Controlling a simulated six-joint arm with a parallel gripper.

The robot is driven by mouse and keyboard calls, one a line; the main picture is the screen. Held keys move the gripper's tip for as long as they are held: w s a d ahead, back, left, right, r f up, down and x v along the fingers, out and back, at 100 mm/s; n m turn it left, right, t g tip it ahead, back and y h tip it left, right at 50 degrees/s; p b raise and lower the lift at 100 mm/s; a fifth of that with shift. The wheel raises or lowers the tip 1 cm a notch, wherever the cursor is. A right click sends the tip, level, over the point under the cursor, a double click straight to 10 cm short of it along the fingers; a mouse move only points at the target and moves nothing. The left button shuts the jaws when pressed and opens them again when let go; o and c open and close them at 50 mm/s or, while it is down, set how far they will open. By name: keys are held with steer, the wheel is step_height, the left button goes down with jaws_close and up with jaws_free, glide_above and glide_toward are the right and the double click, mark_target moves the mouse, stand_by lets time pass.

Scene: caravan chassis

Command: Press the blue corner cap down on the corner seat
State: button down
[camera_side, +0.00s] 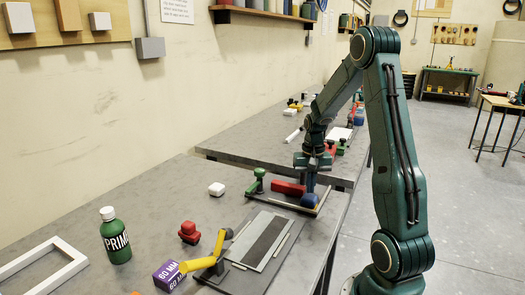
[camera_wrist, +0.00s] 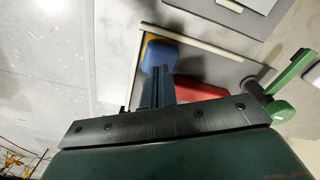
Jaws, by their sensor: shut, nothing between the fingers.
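The blue corner cap (camera_side: 309,201) sits at the near right corner of a dark base plate in the side view, and it also shows in the wrist view (camera_wrist: 160,51). A bit of yellow (camera_wrist: 146,43) shows at the cap's edge; it may be the corner seat, which is otherwise hidden. My gripper (camera_side: 310,188) points down right above the cap. In the wrist view its closed fingers (camera_wrist: 159,71) end at the cap's edge, with nothing between them. Whether the fingertips touch the cap, and how deep it sits, I cannot tell.
A red bar (camera_side: 288,187) lies beside the cap. A green toggle clamp (camera_side: 257,182) stands at the plate's left.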

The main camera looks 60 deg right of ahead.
mark_target(308, 198)
steer(key=shift+a+f, duration=0.1)
steer(key=shift+f, duration=0.85)
stand_by(0.8)
steer(key=shift+r, duration=0.1)
step_height(308, 198, up, 9)
stand_by(1.6)
steer(key=a+r+n+t+h, duration=0.15)
steer(key=a+r+n, duration=0.5)
steer(key=a, duration=0.95)
steer(key=s+a+r+n+t, duration=0.1)
steer(key=s+a+n+t, duration=0.1)
steer(key=s+a, duration=0.2)
steer(key=s+a+r+n+t+y, duration=0.1)
steer(key=s+a+r+n+t, duration=0.1)
steer(key=a, duration=0.7)
steer(key=shift+s+a+r+n, duration=0.25)
steer(key=shift+s+a+n, duration=0.15)
steer(key=shift+s+n, duration=0.55)
